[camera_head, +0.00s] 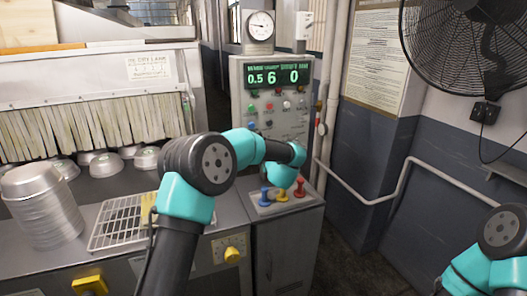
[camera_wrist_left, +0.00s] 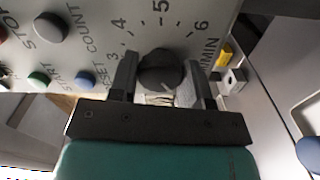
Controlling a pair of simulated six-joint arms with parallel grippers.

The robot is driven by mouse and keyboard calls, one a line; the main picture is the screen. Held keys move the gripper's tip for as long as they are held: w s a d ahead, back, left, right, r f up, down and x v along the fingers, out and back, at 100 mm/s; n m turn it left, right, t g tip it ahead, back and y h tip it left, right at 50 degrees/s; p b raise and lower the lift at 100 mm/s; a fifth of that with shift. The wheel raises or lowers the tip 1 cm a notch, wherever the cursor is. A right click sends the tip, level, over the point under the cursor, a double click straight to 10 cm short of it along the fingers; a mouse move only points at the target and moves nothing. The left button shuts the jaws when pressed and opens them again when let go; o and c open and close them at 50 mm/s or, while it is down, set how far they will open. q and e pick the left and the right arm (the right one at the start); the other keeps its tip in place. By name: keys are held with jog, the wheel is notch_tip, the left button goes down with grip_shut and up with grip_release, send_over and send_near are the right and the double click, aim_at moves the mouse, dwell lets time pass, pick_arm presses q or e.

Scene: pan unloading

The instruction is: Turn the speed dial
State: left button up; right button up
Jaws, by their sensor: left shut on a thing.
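The speed dial (camera_wrist_left: 160,70) is a round dark knob with a pale pointer mark, in the middle of the left wrist view. A printed scale with 3, 4, 5 and 6 and a "/MIN" label curves around it. My left gripper (camera_wrist_left: 165,78) has one finger on each side of the dial and is shut on it. In the head view my left arm reaches to the grey control panel (camera_head: 300,122), and the arm hides the dial and gripper there. The panel's display (camera_head: 278,75) reads 0.5, 6 and 0 in green. My right gripper is out of view.
STOP, START and RESET COUNT labels and buttons (camera_wrist_left: 40,82) lie left of the dial. Blue, yellow and red levers (camera_head: 282,195) stand below the panel. Stacked metal pans (camera_head: 42,205) and a wire rack (camera_head: 118,222) are at left. A fan (camera_head: 465,40) hangs at right.

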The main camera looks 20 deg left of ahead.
pick_arm(q)
jog(key=shift+n, duration=1.1)
jog(key=o, duration=0.9)
jog(key=shift+s+d, duration=0.1)
jog(key=v, duration=1.7)
